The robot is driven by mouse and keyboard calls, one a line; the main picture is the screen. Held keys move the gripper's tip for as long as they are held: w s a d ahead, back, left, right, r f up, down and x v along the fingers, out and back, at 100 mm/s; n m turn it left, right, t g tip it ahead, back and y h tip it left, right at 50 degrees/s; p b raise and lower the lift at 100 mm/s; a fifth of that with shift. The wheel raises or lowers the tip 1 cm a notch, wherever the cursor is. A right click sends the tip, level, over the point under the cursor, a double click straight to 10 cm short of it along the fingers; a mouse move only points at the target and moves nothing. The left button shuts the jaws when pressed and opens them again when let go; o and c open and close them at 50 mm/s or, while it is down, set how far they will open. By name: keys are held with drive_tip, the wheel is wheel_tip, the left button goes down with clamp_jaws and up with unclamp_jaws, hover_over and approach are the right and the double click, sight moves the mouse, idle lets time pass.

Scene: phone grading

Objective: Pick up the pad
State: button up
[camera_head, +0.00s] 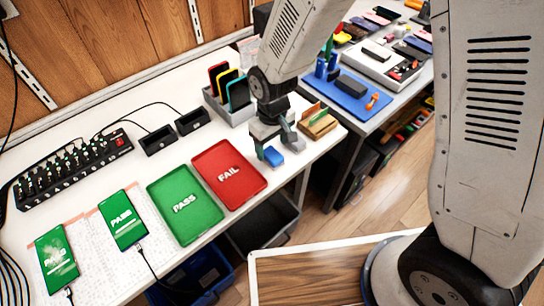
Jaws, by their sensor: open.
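The pad is most likely the small blue block (273,156) on the white table, just right of the red FAIL tray. My gripper (272,143) is right above it, pointing down, with its fingers apart. The fingers partly hide the area around the block. I cannot tell whether they touch it or are around it.
A red FAIL tray (249,192) and a green PASS tray (211,222) lie left of my gripper. A grey rack (217,107) with phones stands behind. A wooden holder (319,126) is to the right. Two phones (121,220) (57,260) show PASS at the left.

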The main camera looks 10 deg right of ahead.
sight(272, 154)
wheel_tip(272, 154, down, 4)
drive_tip(key=shift+f, duration=0.25)
drive_tip(key=c, duration=1.2)
drive_tip(key=shift+o, duration=0.2)
drive_tip(key=shift+r, duration=0.1)
